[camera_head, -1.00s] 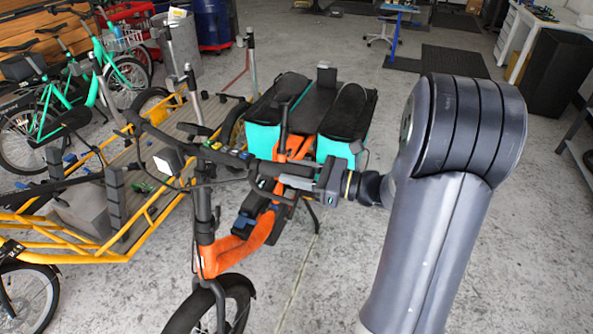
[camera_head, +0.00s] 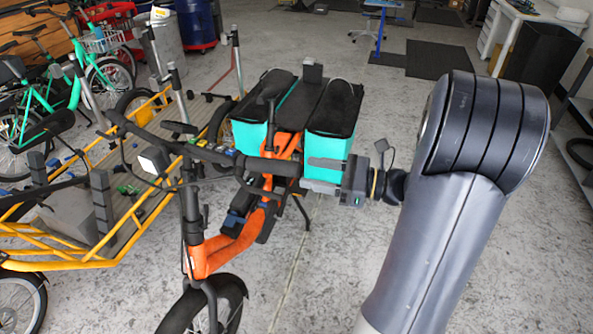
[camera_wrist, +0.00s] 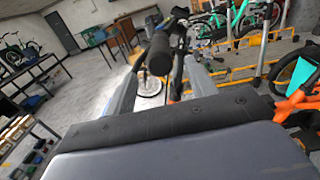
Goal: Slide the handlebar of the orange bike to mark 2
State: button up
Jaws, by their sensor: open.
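The orange bike (camera_head: 225,250) stands in the middle of the head view, its front wheel towards me. Its black handlebar (camera_head: 222,157) runs across the front on a dark upright stem (camera_head: 191,215). I cannot make out any numbered mark. My gripper (camera_head: 308,173) is open at the right end of the handlebar, fingers pointing left, just off the end of the black grip (camera_head: 272,166). In the wrist view the grip end (camera_wrist: 160,54) faces the camera, between the two spread fingers (camera_wrist: 160,88). Nothing is held.
Turquoise bags (camera_head: 329,147) with black tops sit on the bike's rear. A yellow cargo bike (camera_head: 85,262) stands close on the left, with green bikes (camera_head: 70,95) behind it. A workbench (camera_head: 530,25) is at the back right. Bare floor lies right of the orange bike.

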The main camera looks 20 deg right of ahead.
aim_at(283, 161)
jog(key=v, duration=0.3)
jog(key=shift+s+d, duration=0.15)
dwell(0.3)
jog(key=x, duration=0.3)
jog(key=p+x, duration=0.1)
jog(key=x, duration=0.3)
jog(key=r+p+x, duration=0.1)
jog(key=x, duration=0.3)
jog(key=shift+d, duration=0.1)
jog(key=shift+w+d+r+p, duration=0.2)
jog(key=shift+w+r+p, duration=0.1)
jog(key=shift+r, duration=0.35)
